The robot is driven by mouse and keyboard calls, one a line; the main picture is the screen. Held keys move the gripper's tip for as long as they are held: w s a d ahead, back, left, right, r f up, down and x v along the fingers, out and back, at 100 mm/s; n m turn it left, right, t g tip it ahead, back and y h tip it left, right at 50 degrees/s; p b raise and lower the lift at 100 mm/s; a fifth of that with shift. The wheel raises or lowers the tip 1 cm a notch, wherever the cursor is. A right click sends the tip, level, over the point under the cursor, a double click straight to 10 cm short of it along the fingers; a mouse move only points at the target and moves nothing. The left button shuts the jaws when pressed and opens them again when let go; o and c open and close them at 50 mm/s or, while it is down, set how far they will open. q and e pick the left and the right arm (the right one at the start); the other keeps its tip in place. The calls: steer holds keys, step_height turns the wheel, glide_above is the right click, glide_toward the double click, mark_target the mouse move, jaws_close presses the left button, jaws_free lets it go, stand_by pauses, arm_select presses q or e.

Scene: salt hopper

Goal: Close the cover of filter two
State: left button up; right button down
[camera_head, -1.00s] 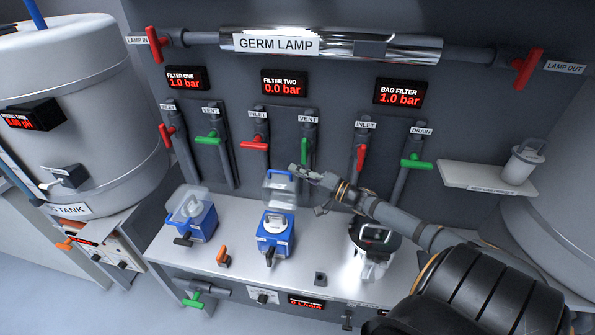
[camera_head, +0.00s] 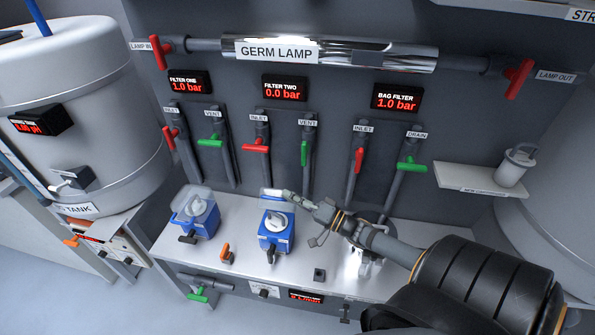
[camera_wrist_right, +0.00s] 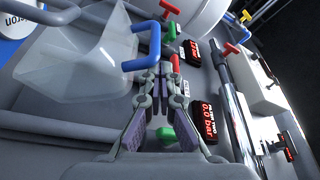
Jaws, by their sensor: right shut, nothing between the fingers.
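Filter two is the blue box (camera_head: 276,240) in the middle of the bench, with a white round part (camera_head: 276,220) in its open top. Its clear cover (camera_wrist_right: 85,60) is hinged at the back and still raised, tilted; in the head view it is seen nearly edge-on. The cover's blue handle (camera_wrist_right: 145,45) shows just beyond my right fingertips in the wrist view. My right gripper (camera_head: 281,194) is shut and empty, behind and above the box, close to the cover; whether it touches is unclear. It also shows in the wrist view (camera_wrist_right: 161,70). My left gripper is out of view.
Filter one (camera_head: 197,222) stands left on the bench, its clear cover tilted. The bag filter (camera_head: 366,262) at right is partly hidden by my right arm. Inlet and vent pipes with red (camera_head: 256,148) and green (camera_head: 307,151) handles stand on the wall behind.

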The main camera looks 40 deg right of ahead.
steer(key=shift+s+a+f, duration=0.25)
steer(key=shift+s+a, duration=0.05)
steer(key=shift+a, duration=0.05)
steer(key=shift+r, duration=0.1)
stand_by(0.3)
step_height(320, 180, up, 10)
stand_by(0.5)
